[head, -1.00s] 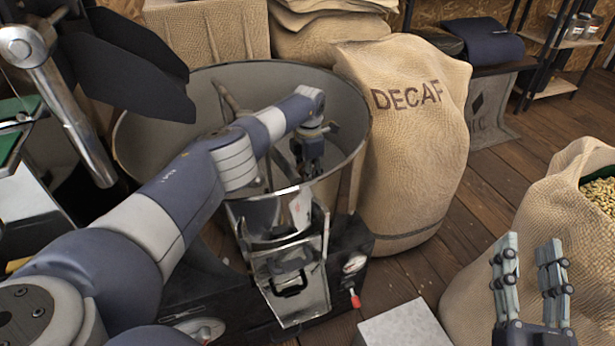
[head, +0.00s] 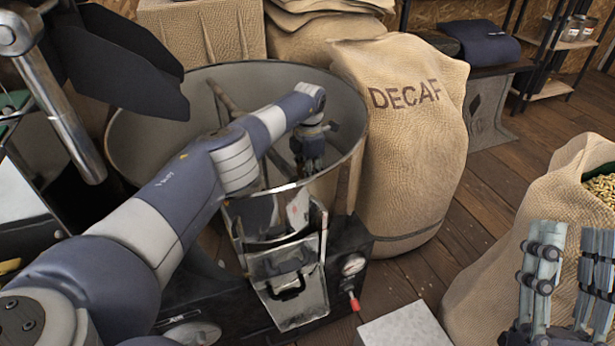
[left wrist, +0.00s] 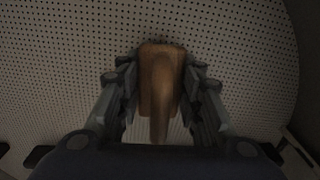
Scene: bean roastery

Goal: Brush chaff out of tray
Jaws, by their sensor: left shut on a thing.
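The tray (head: 345,92) is a large round metal drum with a tall rim. In the left wrist view its perforated floor (left wrist: 240,40) shows. My left gripper (head: 310,168) reaches down inside it, near its right side. In the left wrist view my left gripper (left wrist: 160,95) is shut on a wooden brush (left wrist: 161,75), between its two fingers. The brush's bristles are hidden, and I cannot tell whether it touches the floor. No chaff can be made out. My right gripper (head: 567,270) is open and empty at the lower right, in front of an open sack.
A full DECAF sack (head: 405,150) stands right beside the drum. An open sack of beans (head: 510,255) is at the right. A metal chute (head: 290,285) hangs at the drum's front. A grey block (head: 408,325) is at the bottom. Wooden floor (head: 480,195) lies between the sacks.

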